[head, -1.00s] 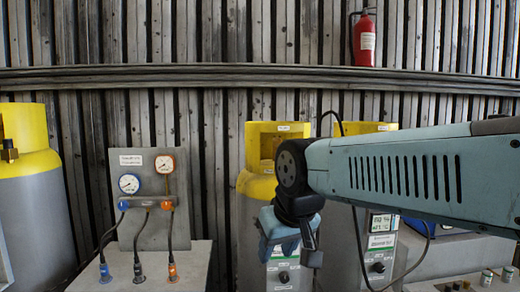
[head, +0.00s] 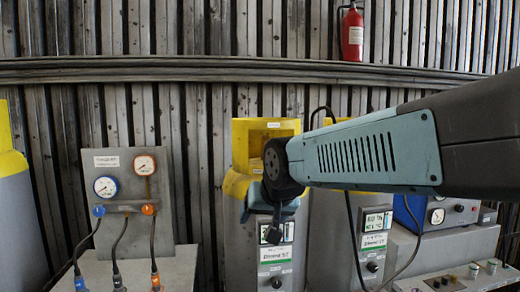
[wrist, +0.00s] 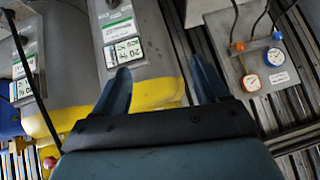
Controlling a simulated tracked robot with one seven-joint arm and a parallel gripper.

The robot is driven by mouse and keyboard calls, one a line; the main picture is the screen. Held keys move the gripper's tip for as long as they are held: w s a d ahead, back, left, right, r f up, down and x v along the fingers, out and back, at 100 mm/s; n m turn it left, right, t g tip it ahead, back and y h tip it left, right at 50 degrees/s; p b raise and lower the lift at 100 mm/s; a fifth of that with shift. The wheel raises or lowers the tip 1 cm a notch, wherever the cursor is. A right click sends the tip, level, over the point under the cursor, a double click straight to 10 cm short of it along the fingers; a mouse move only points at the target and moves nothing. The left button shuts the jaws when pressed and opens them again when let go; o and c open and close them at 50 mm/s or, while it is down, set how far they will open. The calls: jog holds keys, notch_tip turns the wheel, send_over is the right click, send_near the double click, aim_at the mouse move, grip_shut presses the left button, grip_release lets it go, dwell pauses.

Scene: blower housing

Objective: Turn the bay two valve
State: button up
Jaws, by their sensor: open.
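No part is readably marked as the bay two valve. Two grey cabinets with yellow tops stand in the head view: the left cabinet (head: 245,270) and the right cabinet (head: 325,240). Each has a display, a green-white label and a dark round knob, the left knob (head: 277,283) and the right knob (head: 372,266). My gripper (head: 272,228) hangs in front of the left cabinet's upper part, partly hidden by my wrist. In the wrist view, which is upside down, my gripper (wrist: 163,88) is open and empty, its fingers apart with one over the left cabinet (wrist: 150,50).
A gauge panel (head: 165,225) with two gauges, blue and orange fittings and hoses stands at left. A blue instrument box (head: 425,212) and a bench with small knobs (head: 475,270) are at right. A fire extinguisher (head: 352,35) hangs above. A black cable hangs by the right cabinet.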

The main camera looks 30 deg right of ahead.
jog(key=w+d+r+m+t+h, duration=0.4)
jog(key=w+d+r+m+t, duration=0.6)
jog(key=w+d, duration=0.4)
jog(key=shift+m+g, duration=0.4)
jog(key=shift+g, duration=0.1)
jog(key=x, duration=1.4)
jog(key=shift+d+f, duration=0.1)
jog(key=shift+c, duration=0.2)
